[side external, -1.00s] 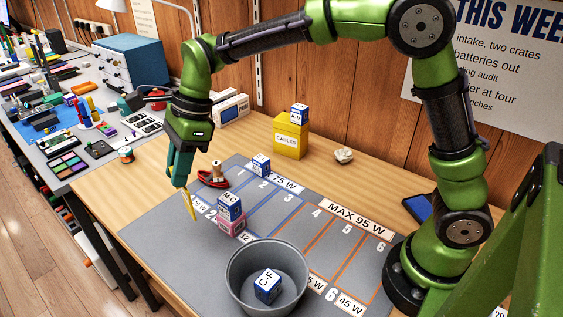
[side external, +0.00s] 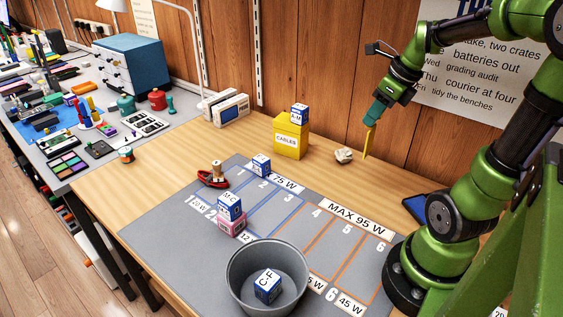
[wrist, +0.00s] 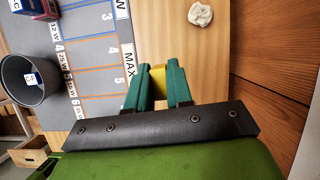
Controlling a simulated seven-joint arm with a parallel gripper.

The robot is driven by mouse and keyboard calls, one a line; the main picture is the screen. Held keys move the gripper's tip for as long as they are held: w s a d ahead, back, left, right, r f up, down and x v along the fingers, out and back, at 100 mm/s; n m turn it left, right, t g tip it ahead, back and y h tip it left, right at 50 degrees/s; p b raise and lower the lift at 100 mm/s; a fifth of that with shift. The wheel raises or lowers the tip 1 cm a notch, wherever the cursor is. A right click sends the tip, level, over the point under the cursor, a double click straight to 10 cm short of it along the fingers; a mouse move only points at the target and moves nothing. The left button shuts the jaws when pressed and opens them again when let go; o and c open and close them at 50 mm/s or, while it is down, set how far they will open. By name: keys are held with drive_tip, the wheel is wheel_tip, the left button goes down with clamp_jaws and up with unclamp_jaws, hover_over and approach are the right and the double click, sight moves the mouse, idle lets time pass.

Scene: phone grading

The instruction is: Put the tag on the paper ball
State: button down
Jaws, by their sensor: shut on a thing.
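The paper ball (side external: 344,155) is a small crumpled white lump on the wooden table, right of the yellow box. It also shows in the wrist view (wrist: 200,14), ahead of the fingers. My gripper (side external: 374,120) is shut on the yellow tag (side external: 369,141), a thin strip that hangs down from the fingertips. In the wrist view the tag (wrist: 158,79) shows between the two green fingers. The tag is in the air to the right of the paper ball and apart from it.
A yellow CABLES box (side external: 291,137) with a lettered cube (side external: 299,113) on top stands left of the ball. A grey bucket (side external: 240,285) and several cubes are on the grey mat (side external: 160,235). The wood around the ball is clear.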

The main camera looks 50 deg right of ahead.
sight(371, 137)
drive_tip(key=shift+s+a+f+m, duration=0.15)
drive_tip(key=shift+s+a+f, duration=0.05)
drive_tip(key=shift+s+f, duration=0.3)
drive_tip(key=shift+s+a+f+m, duration=0.15)
drive_tip(key=shift+s+f, duration=0.25)
drive_tip(key=shift+s, duration=0.15)
drive_tip(key=shift+f, duration=0.3)
drive_tip(key=w+d+f, duration=0.5)
drive_tip(key=w+d, duration=0.4)
drive_tip(key=w, duration=0.3)
drive_tip(key=shift+w+d, duration=0.2)
drive_tip(key=shift+d, duration=0.2)
drive_tip(key=c, duration=1)
unclamp_jaws()
drive_tip(key=shift+f, duration=0.15)
